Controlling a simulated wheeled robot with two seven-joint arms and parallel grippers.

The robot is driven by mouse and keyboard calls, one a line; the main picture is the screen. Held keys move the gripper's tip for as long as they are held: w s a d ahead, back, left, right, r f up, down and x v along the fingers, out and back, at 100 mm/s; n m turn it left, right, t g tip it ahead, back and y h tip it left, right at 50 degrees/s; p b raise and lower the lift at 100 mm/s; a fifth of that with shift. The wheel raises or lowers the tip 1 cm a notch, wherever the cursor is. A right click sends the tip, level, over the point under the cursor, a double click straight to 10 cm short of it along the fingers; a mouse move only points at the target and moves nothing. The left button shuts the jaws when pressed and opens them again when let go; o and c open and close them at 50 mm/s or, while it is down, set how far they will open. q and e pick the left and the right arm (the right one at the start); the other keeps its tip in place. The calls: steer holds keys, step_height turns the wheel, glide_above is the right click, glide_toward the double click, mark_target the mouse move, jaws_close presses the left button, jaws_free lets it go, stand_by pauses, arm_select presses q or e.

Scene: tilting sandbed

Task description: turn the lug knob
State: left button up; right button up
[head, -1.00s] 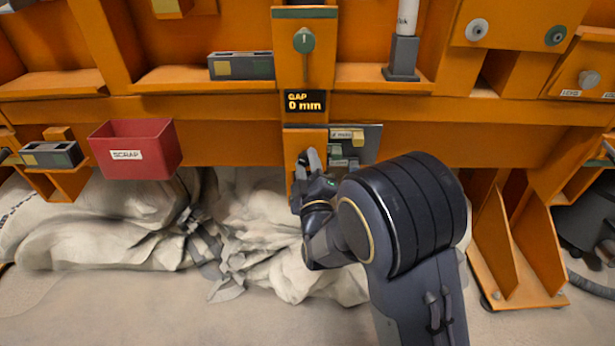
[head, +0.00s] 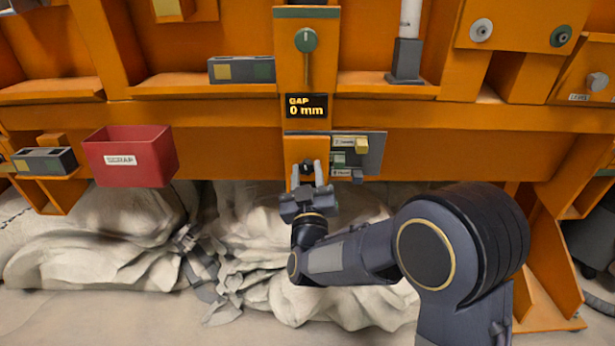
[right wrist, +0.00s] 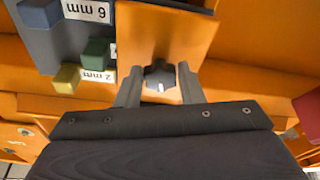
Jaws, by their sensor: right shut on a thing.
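The lug knob (right wrist: 159,75) is a small dark lobed knob with a white mark, on the orange plate (right wrist: 165,30) in the right wrist view. In the head view it is small and dark (head: 307,168), partly hidden between the fingers. My right gripper (head: 307,174) points up at the plate from below, one finger on each side of the knob, shut on it. Its fingers also show in the right wrist view (right wrist: 160,88). A black display (head: 306,106) above reads "GAP 0 mm". My left gripper is not in view.
A grey board (head: 372,150) with coloured blocks sits close to the right of the knob; wrist-view labels read "2 mm" and "6 mm". A green dial (head: 306,40) is above the display. A red SCRAP bin (head: 130,157) hangs left. Pale crumpled sacks (head: 240,240) lie below.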

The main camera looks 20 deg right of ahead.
stand_by(0.5)
steer(key=o, duration=0.9)
steer(key=shift+c, duration=0.2)
steer(key=p+v, duration=0.1)
steer(key=v, duration=0.7)
steer(key=shift+w, duration=0.15)
